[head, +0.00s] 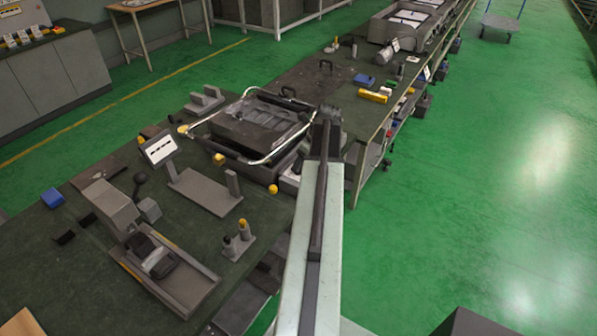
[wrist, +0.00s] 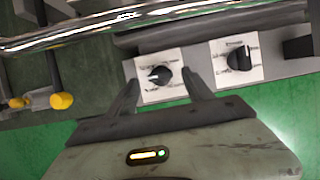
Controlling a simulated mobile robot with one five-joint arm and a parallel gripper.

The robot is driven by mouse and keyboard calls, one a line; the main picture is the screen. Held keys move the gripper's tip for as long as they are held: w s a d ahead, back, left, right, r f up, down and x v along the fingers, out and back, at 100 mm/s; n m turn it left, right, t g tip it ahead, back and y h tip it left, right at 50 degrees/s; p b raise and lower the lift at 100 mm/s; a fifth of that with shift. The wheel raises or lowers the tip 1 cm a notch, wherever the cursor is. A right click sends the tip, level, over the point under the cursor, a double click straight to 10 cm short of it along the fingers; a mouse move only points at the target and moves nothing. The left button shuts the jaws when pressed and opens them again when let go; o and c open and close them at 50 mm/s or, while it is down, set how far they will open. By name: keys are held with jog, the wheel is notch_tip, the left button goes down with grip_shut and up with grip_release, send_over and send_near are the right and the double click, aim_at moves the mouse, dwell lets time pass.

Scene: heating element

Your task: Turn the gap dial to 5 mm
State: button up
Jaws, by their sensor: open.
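Two black rotary dials on white label plates show in the wrist view: a left dial (wrist: 160,75) and a right dial (wrist: 239,59). The print on the plates is too small to read, so I cannot tell which is the gap dial or its setting. My gripper (wrist: 160,78) is open, its two fingers on either side of the left dial's plate. I cannot tell whether the fingertips touch the dial. In the head view, my arm hides the dials and the fingertips.
A shiny metal tube (wrist: 110,24) runs across just beyond the dials. A yellow-tipped knob (wrist: 61,101) stands at the left. In the head view, a dark tray unit with a bent tube (head: 215,115) sits on the bench beside my arm.

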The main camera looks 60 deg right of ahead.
jog(key=b+x, duration=0.1)
jog(key=x, duration=0.1)
jog(key=shift+f, duration=0.35)
jog(key=shift+r, duration=0.15)
jog(key=shift+c, duration=0.3)
grip_shut()
jog(key=n+y, duration=0.1)
jog(key=n, duration=0.3)
jog(key=shift+w+d+y, duration=0.1)
jog(key=shift+d+y, duration=0.1)
jog(key=shift+y, duration=0.2)
jog(key=shift+n+g+y, duration=0.3)
jog(key=shift+n+y, duration=0.05)
jog(key=shift+n, duration=0.85)
jog(key=shift+n+g+y, duration=0.3)
jog(key=shift+n+y, duration=0.05)
jog(key=shift+n, duration=0.85)
